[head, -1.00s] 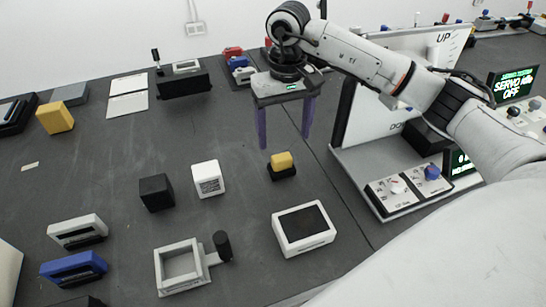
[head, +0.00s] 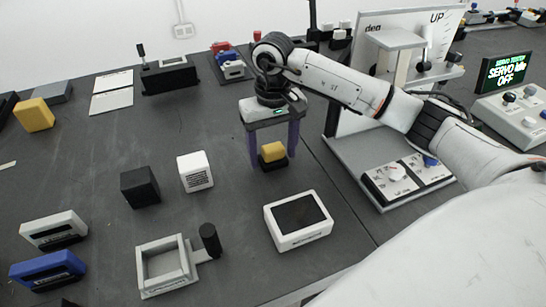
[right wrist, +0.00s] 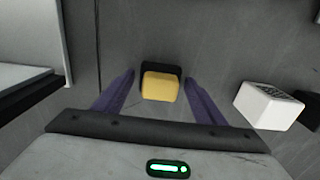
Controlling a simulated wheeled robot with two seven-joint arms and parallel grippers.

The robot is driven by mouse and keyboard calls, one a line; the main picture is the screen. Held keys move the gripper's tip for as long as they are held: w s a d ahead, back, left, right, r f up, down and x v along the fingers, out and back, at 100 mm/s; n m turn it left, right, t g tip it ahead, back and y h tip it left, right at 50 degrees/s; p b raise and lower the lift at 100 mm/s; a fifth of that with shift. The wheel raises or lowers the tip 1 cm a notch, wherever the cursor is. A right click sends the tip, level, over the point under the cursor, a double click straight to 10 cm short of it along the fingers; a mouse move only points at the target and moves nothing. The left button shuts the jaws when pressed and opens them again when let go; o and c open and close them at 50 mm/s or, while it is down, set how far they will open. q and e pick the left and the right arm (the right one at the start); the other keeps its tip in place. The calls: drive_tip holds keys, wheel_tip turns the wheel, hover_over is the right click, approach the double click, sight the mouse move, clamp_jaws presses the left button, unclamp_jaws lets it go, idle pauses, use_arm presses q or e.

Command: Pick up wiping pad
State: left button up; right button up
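The likely wiping pad is a small yellow block (head: 273,149) on a black base, on the dark table right of the white cube. It also shows in the right wrist view, with its yellow top (right wrist: 160,87) and the black part behind it. My right gripper (head: 274,158) points down over it, its two purple fingers apart on either side of the block. In the right wrist view the open fingers (right wrist: 160,78) flank the block with gaps on both sides. I cannot tell how far the tips are above the table. My left gripper is not in view.
A white cube (head: 195,172) and a black cube (head: 140,187) stand to the left. A white box with a dark screen (head: 298,220) lies in front. A panel with knobs (head: 405,180) stands to the right. Another yellow block (head: 34,115) is far left.

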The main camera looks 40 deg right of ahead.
sight(273, 147)
drive_tip(key=c, duration=0.8)
wheel_tip(273, 147, up, 10)
drive_tip(key=shift+r, duration=0.1)
drive_tip(key=shift+c, duration=0.2)
drive_tip(key=o, duration=0.4)
drive_tip(key=shift+c, duration=1.4)
